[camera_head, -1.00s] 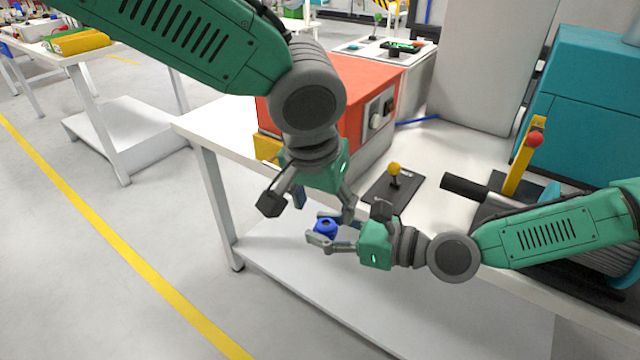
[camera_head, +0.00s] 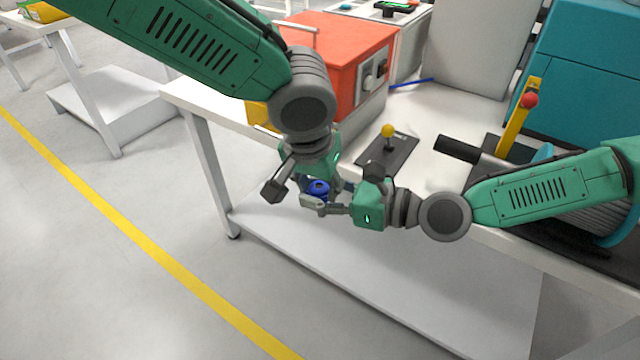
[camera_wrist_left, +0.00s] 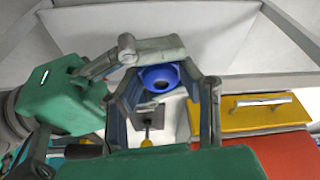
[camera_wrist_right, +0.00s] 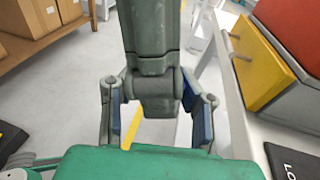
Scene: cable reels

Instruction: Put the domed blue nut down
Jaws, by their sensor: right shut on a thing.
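The domed blue nut (camera_head: 319,188) is held in the air in front of the bench edge, and its top opening looks dark. My right gripper (camera_head: 322,203) comes from the right and is shut on it. My left gripper (camera_head: 308,187) comes from above, with its fingers apart on either side of the nut; I cannot tell if they touch it. In the left wrist view the nut (camera_wrist_left: 158,78) shows near the left fingertips (camera_wrist_left: 163,85). In the right wrist view a grey part of my other gripper fills the space between the right fingers (camera_wrist_right: 157,112), and the nut is hidden.
The white bench (camera_head: 430,120) holds a red-orange box (camera_head: 345,60), a black plate with a yellow-knobbed lever (camera_head: 388,131) and a yellow arm with a red knob (camera_head: 529,100). A lower shelf (camera_head: 400,275) lies bare beneath.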

